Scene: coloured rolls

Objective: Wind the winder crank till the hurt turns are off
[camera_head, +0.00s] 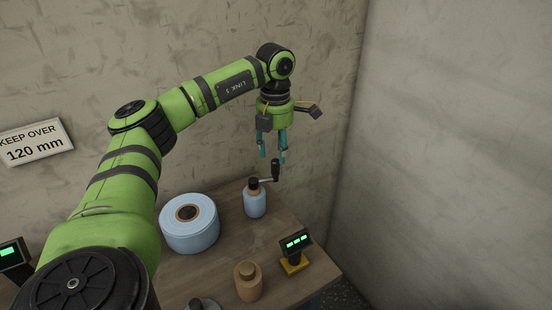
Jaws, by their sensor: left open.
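My left gripper (272,158) hangs with its teal fingers down and apart, empty. Its tips are just above the black upright handle of the winder crank (275,170); I cannot tell whether they touch it. The crank arm joins the black top of a small light blue roll (255,204), upright near the back of the table. A large light blue roll (189,232) with a brown core lies flat to its left. I see no clearly hurt turns on either roll. My right gripper is not in view.
The wooden table (222,265) also holds a tan spool (248,285), a small display with green digits on a yellow base (295,262), and a grey piece cut off at the bottom edge. Another display (12,254) is at far left. A wall sign (36,142) reads "KEEP OVER 120 mm". Walls stand behind and right.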

